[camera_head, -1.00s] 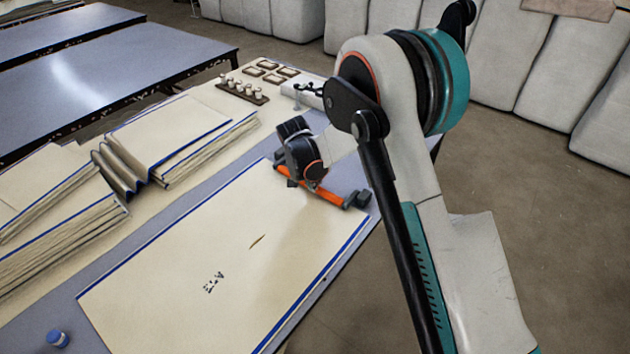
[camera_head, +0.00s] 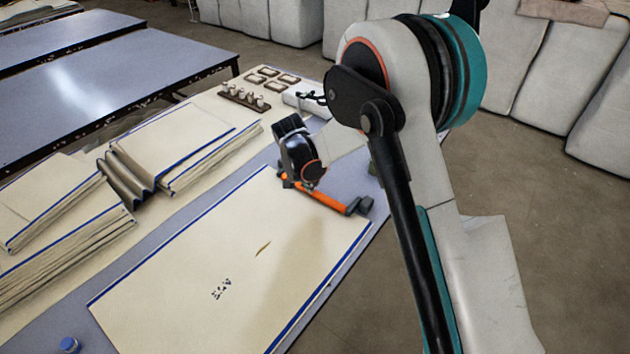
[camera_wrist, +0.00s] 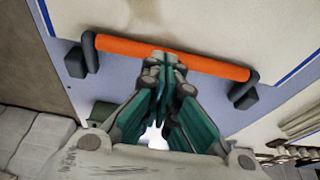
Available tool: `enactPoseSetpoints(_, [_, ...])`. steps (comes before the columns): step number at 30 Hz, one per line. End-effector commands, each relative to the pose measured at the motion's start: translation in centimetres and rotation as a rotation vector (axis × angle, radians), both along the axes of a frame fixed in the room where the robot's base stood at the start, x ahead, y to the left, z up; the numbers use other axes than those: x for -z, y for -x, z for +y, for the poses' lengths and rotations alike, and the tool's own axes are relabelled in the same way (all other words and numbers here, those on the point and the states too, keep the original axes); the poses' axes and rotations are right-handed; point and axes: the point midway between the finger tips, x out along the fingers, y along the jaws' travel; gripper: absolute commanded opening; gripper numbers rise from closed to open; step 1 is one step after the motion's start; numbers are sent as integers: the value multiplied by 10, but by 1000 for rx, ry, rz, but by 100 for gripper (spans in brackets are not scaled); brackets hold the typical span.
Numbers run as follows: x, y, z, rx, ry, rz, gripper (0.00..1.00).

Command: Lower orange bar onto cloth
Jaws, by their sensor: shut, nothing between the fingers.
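The orange bar (camera_head: 320,196) has dark blocks at its ends and lies across the far end of the cream, blue-edged cloth (camera_head: 240,260). In the wrist view the bar (camera_wrist: 210,65) crosses just beyond my gripper (camera_wrist: 160,62). The fingers are together, with nothing visible between them, and their tips overlap the middle of the bar in the picture. I cannot tell whether they touch it. In the head view my wrist hides the fingertips. The cloth lies flat, with a small dark print and a brown mark.
Stacks of folded blue-edged cloth (camera_head: 60,245) stand at the left. A rack of small pegs (camera_head: 244,97) and several small frames (camera_head: 270,72) sit at the table's far end. A blue cap (camera_head: 69,345) is at the near left. Grey table surface shows around the cloth.

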Motion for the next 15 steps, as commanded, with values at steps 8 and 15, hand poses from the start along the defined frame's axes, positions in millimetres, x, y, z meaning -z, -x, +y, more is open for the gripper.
enactPoseSetpoints(8, [-20,35,27,-1,0,1,0])
enactPoseSetpoints(15, [-23,44,34,1,0,0,0])
